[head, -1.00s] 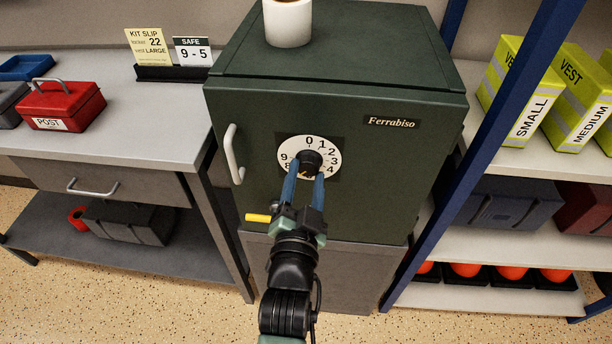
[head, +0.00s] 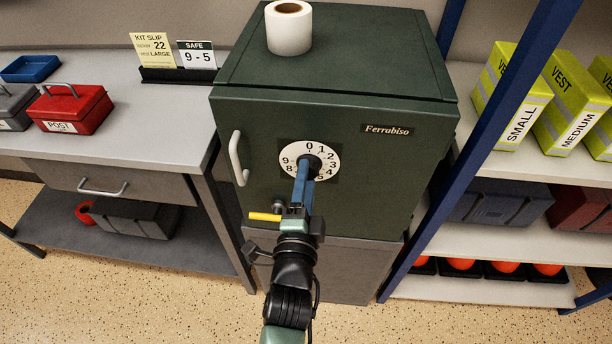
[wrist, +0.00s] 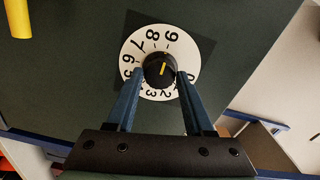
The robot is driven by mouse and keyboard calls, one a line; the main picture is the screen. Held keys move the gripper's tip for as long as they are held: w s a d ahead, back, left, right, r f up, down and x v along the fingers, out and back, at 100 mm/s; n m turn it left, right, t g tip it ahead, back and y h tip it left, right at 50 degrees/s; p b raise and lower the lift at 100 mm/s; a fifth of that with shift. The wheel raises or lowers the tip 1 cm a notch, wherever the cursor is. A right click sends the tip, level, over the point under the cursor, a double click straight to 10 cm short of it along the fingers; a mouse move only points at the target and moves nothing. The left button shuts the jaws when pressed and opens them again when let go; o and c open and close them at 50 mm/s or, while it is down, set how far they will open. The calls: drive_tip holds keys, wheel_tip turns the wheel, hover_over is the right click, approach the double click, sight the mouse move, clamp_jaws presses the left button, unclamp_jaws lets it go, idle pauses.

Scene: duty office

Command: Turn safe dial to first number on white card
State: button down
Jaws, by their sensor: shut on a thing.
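The white card (head: 197,55) reads "SAFE 9 - 5" and stands in a black holder on the desk. The safe dial (head: 322,151) is a white numbered ring on the green safe (head: 380,190), with 0 at the top and 9 at the left in the head view. The dial's black knob (wrist: 154,75) has a yellow mark, upright in the wrist view; I cannot tell for sure which number it points at. My gripper (wrist: 160,85) is shut on the knob, its blue fingers at either side.
A yellow bar (head: 264,217) and a grey handle (head: 238,158) are on the safe front, left of my gripper. A paper roll (head: 289,33) stands on top. A blue shelf post (head: 480,150) rises at the right. Red POST box (head: 72,108) is on the desk.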

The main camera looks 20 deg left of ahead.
drive_tip(key=shift+m, duration=0.3)
drive_tip(key=shift+c, duration=1.4)
unclamp_jaws()
drive_tip(key=b+v, duration=0.3)
drive_tip(key=v, duration=1)
